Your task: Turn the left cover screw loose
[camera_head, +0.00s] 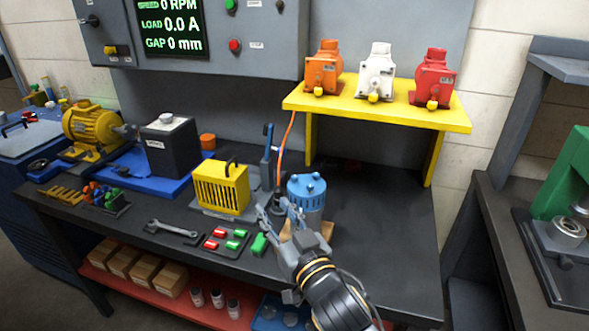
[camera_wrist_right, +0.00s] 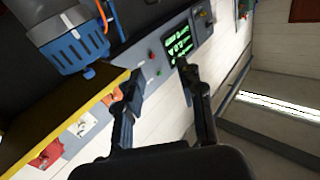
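A grey motor with a blue cover (camera_head: 306,188) stands on the dark workbench. Small blue knobs show on top of its cover; I cannot tell clearly which is the left cover screw. My right gripper (camera_head: 280,212) is in front and to the left of the motor, its fingers overlapping the motor's lower left side in the head view. In the right wrist view, the two fingers of my right gripper (camera_wrist_right: 158,82) are apart with nothing between them. The blue cover (camera_wrist_right: 76,50) shows at the upper left there, beside the fingers. My left gripper is not in view.
A yellow shelf (camera_head: 375,108) carries orange, white and red motors. A yellow caged unit (camera_head: 221,187), a tray of red and green pieces (camera_head: 226,241) and a wrench (camera_head: 172,230) are left of the motor. The benchtop right of the motor is clear.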

